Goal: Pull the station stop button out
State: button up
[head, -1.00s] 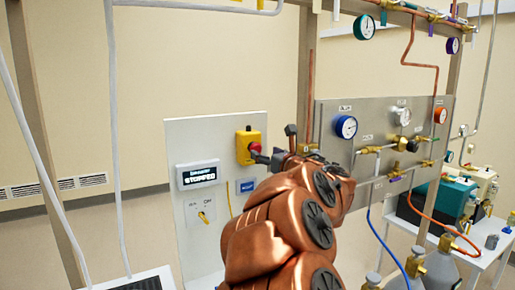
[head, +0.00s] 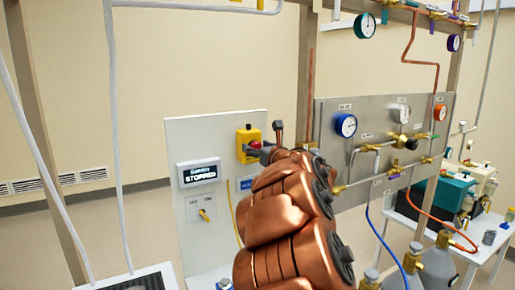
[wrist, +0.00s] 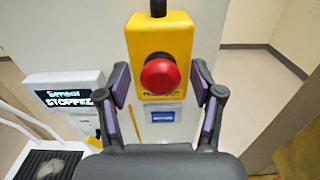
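The station stop button is a red mushroom head (wrist: 160,74) on a yellow box (wrist: 178,32) fixed to a pale panel. In the head view the red button (head: 255,144) shows small on its yellow box (head: 243,137), partly behind my gripper. My gripper (wrist: 160,86) is open, its two dark fingers apart on the left and right of the button in the wrist picture. I see no clear contact with the button. In the head view my gripper (head: 266,150) reaches the box from the right. A display (head: 199,173) reading STOPPED is below left of the box.
A yellow selector switch (head: 204,214) and a blue label (head: 246,184) are on the same panel (head: 222,250). A grey gas panel (head: 371,130) with gauges, valves and pipes stands close on the right. Free wall lies to the left.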

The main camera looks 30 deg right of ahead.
grip_shut()
dwell(0.3)
